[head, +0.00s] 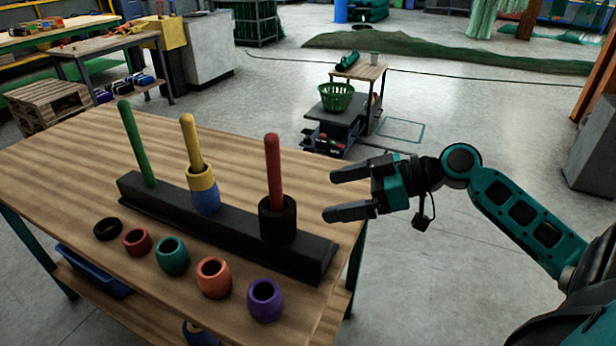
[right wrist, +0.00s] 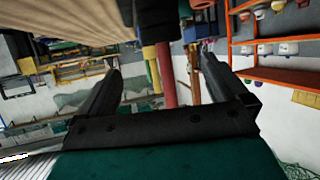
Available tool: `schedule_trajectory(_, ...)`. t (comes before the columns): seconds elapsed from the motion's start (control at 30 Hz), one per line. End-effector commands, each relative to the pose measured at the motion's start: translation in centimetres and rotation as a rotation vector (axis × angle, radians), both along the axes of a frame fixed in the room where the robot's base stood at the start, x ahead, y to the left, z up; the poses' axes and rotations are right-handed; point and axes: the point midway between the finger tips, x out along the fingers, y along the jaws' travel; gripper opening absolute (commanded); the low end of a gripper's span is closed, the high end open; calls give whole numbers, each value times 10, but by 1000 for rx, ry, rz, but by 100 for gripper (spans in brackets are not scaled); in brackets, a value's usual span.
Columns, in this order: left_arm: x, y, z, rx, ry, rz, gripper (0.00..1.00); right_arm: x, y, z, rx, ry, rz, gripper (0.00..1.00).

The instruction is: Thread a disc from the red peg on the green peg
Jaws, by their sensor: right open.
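The black peg base (head: 170,207) stands on the wooden table. Its green peg (head: 136,145) at the left is bare. The yellow peg (head: 191,140) in the middle carries a yellow ring (head: 201,178) above a blue ring (head: 205,200). The red peg (head: 273,170) at the right carries a black disc or discs (head: 277,220) at its foot. My right gripper (head: 333,194) is open and empty, to the right of the red peg and apart from it. In the right wrist view the red peg (right wrist: 166,75) shows beyond the open fingers. My left gripper is not in view.
A cart with a green basket (head: 336,97) stands behind the table. The floor to the right is mostly clear.

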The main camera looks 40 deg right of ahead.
Motion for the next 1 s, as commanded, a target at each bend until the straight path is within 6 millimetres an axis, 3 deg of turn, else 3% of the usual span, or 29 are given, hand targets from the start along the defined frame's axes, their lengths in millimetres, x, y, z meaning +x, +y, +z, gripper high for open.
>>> schedule_trajectory(0.27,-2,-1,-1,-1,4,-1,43,13,14,-4,4,-6,9,100)
schedule_trajectory(0.7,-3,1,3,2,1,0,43,62,64,-32,7,-7,5,100)
schedule_trajectory(1.0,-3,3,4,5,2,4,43,81,84,-46,4,-4,5,100)
